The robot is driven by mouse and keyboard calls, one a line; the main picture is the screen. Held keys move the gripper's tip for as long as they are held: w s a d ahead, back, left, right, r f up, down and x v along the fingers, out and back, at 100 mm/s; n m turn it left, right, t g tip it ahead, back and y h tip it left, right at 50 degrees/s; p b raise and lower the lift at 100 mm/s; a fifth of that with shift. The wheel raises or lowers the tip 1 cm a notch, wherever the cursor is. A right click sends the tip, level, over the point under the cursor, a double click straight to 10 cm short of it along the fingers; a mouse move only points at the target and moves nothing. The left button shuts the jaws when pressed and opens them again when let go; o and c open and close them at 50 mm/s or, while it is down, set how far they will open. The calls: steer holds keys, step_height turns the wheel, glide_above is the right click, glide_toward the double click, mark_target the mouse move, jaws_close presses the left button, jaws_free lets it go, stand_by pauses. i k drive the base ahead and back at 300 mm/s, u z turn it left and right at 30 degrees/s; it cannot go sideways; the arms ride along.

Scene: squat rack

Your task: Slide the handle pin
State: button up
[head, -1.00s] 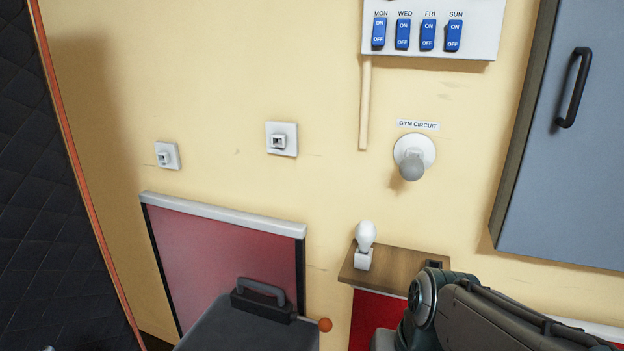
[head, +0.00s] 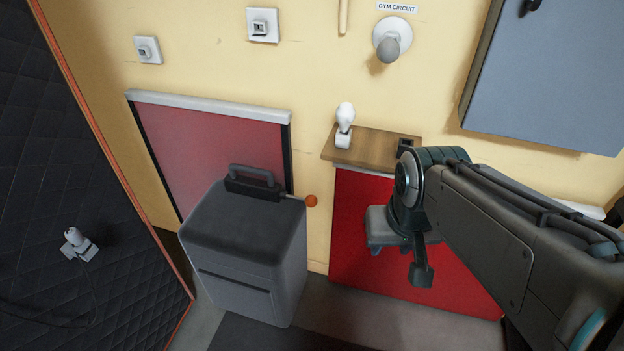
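A dark grey box (head: 245,235) stands on the floor against the wall, with a dark carry-type handle (head: 252,178) upright at its back top edge. A round orange knob (head: 311,201) shows just right of the box's top, in front of the wall. I cannot tell which of these is the handle pin. My gripper (head: 421,272) hangs at the end of my arm on the right, in front of a red panel and apart from the box. Its fingers are dark and seen at an angle, so their opening is unclear.
A wooden shelf (head: 372,148) above the red panel (head: 358,255) holds a white bulb (head: 345,115). A grey wall cabinet (head: 545,80) is at upper right. A dark quilted panel (head: 70,200) with a plug (head: 76,243) is at left. Some floor (head: 345,325) is clear in front.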

mark_target(311, 201)
steer(key=z, duration=0.3)
steer(key=k, duration=0.2)
steer(key=u, duration=1.35)
steer(key=i, duration=1.15)
steer(key=z, duration=0.45)
